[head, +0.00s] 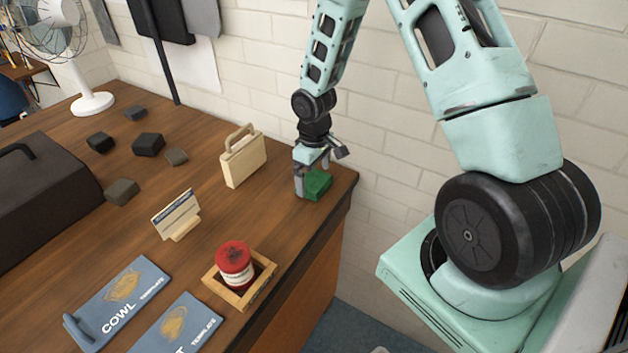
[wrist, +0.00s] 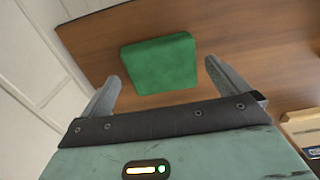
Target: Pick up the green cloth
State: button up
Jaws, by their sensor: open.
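The green cloth (head: 318,185) is a small, folded, block-like piece near the far right corner of the wooden table. It also shows in the wrist view (wrist: 160,64), lying on the tabletop ahead of my fingers. My gripper (head: 309,192) is just above the tabletop beside the cloth and partly in front of it in the head view. In the wrist view my gripper (wrist: 163,82) is open, with its two fingers spread to either side of the cloth's near edge. Nothing is held between them.
A cream case with a handle (head: 243,160) stands left of my gripper. A wooden box (head: 212,283) holding a red tin (head: 235,262), a small sign (head: 176,214) and several dark blocks (head: 148,144) are on the table. The white brick wall (head: 400,150) is close behind.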

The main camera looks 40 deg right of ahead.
aim_at(314, 179)
jog(key=shift+f, duration=0.35)
jog(key=shift+c, duration=0.3)
jog(key=c, duration=0.8)
jog(key=shift+r, duration=0.15)
jog(key=shift+c, duration=0.2)
notch_tip(314, 179, up, 10)
jog(key=b, duration=0.1)
jog(key=shift+b, duration=0.3)
jog(key=shift+o, duration=1.2)
jog(key=shift+c, duration=0.8)
